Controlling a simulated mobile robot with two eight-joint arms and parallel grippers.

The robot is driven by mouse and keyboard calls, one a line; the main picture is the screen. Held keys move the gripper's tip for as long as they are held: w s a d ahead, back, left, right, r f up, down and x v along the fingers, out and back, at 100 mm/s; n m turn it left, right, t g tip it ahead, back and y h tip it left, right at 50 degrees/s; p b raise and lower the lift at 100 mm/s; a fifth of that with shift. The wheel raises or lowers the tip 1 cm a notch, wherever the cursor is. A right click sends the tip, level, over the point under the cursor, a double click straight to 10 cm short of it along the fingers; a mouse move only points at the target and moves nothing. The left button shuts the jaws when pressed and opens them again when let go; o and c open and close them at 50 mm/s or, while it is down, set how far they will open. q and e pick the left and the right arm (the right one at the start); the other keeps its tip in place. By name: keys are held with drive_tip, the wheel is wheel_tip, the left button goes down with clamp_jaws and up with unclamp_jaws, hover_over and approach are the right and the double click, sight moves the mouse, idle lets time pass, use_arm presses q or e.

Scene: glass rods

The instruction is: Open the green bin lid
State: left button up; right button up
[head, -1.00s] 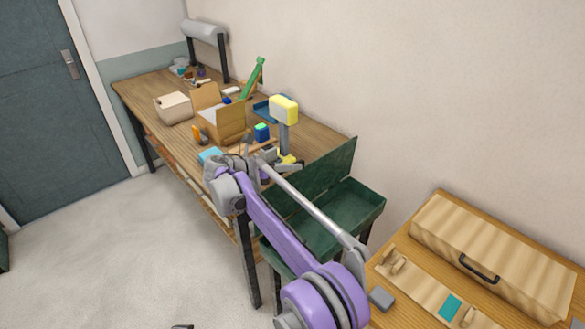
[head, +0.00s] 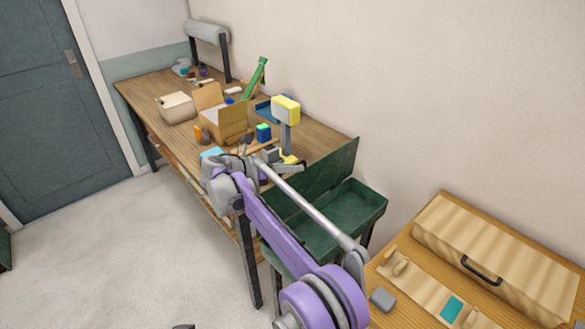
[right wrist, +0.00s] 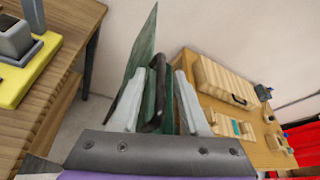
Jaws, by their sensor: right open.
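The dark green bin (head: 322,238) stands at the end of the long workbench, with its inside showing. Its flat green lid (head: 318,178) stands raised and tilted along the bin's far side in the head view. In the right wrist view the lid (right wrist: 141,58) appears edge-on, with a black handle (right wrist: 157,72) in front of it. My right gripper (right wrist: 160,80) is open, its pale fingers on either side of the handle. I cannot tell whether they touch it.
The workbench (head: 150,92) holds an open cardboard box (head: 232,122) and a yellow-topped stand (head: 286,110) close to my right gripper. A wooden table (head: 405,235) with a handled wooden box (head: 490,255) stands right of the bin.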

drive_tip(key=v, duration=0.9)
drive_tip(key=shift+s+a, duration=0.2)
drive_tip(key=shift+a, duration=0.1)
drive_tip(key=shift+r, duration=0.1)
